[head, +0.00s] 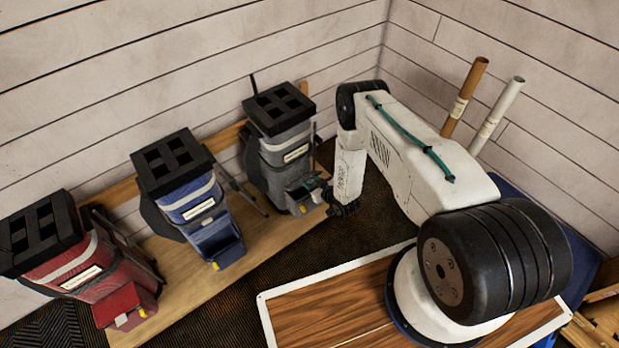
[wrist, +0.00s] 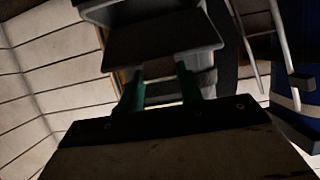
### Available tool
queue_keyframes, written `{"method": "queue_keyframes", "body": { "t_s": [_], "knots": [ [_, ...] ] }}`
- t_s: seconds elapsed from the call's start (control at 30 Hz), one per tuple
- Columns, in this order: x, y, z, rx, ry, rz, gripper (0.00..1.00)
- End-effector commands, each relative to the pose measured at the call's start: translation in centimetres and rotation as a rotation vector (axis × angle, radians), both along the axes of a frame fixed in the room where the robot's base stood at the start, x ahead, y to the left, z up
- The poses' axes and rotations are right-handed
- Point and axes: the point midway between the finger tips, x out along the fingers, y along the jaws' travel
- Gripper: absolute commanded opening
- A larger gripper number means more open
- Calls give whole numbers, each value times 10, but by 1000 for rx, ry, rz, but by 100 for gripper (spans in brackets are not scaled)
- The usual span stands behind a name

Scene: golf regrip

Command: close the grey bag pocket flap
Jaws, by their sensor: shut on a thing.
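The grey bag (head: 284,150) stands against the back wall on a wooden board, the rightmost of three bags. Its pocket (head: 303,196) is low on its front. In the wrist view a dark grey panel of the pocket (wrist: 163,48) fills the upper middle, and its edge hides what lies between the fingertips. My gripper (head: 316,184) is at the front of this pocket. Its green fingers reach up to the panel in the wrist view (wrist: 158,82) and are shut on a part of the pocket, apparently the flap. I cannot tell the flap's exact angle.
A blue bag (head: 198,205) stands to the left and a red bag (head: 85,268) further left. Thin stand legs (head: 243,190) lie between the grey and blue bags. A brown tube (head: 465,98) and a white tube (head: 497,115) stand in the right corner. Dark floor lies in front.

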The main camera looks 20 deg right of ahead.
Motion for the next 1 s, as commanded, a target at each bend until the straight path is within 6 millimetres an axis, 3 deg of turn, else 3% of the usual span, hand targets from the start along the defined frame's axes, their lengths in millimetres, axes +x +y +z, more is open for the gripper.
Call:
{"method": "queue_keyframes", "body": {
  "t_s": [0.4,1.0],
  "knots": [
    [-28,-8,-46,-2,10,-3,0],
    [-36,-12,-98,-2,11,-6,0]
  ]
}}
